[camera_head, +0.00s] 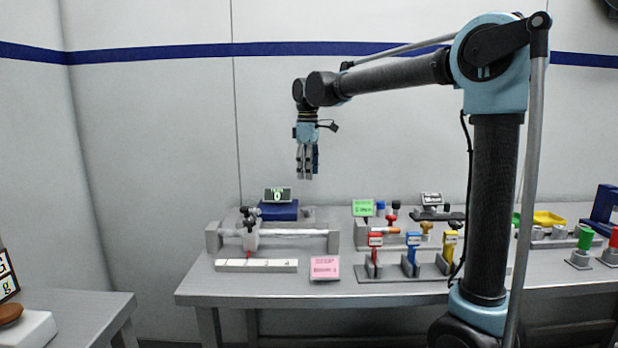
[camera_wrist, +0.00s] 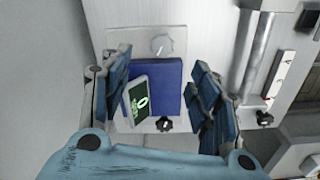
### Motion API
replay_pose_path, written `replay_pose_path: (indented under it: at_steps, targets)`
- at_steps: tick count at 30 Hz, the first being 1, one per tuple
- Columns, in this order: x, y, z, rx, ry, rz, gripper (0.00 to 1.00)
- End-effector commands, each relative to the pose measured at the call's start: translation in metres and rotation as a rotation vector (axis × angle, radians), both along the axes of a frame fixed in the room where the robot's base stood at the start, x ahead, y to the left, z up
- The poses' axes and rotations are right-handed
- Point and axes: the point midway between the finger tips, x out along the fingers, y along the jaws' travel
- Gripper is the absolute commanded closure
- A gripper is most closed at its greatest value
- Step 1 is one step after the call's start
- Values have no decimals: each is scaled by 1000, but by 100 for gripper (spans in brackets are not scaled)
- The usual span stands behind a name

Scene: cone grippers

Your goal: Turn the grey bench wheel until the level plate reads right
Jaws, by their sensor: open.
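My gripper (camera_head: 308,176) hangs fingers-down above the back of the bench, empty and clear of everything. In the wrist view its open fingers (camera_wrist: 160,100) frame a blue block (camera_wrist: 168,85), which also shows in the head view (camera_head: 278,211). A small dark display with green characters (camera_wrist: 142,101) leans at the block; it reads what looks like 0, and it shows small in the head view (camera_head: 277,195). A pale grey knob-like wheel (camera_wrist: 162,45) sits on a light plate beyond the block. A black knob (camera_wrist: 164,124) is on its opposite side. I cannot tell which part is the level plate.
A rail with a slider (camera_head: 300,234) and a white scale strip (camera_head: 256,265) lie in front of the block. A pink card (camera_head: 324,268) and a rack of coloured handles (camera_head: 410,262) stand farther right. The air around my gripper is free.

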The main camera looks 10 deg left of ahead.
Motion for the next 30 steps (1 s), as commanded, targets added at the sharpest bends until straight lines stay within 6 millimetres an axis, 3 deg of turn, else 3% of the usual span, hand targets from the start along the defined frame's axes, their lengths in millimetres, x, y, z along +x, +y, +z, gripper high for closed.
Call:
replay_pose_path:
  at_steps: [8,15,20,25,30]
  targets:
    - [0,0,2,0,0,9,44]
    - [-1,3,38,0,1,229,44]
    - [-3,4,53,0,1,338,44]
    - [-3,4,41,0,1,350,44]
    - [-3,4,14,0,1,349,44]
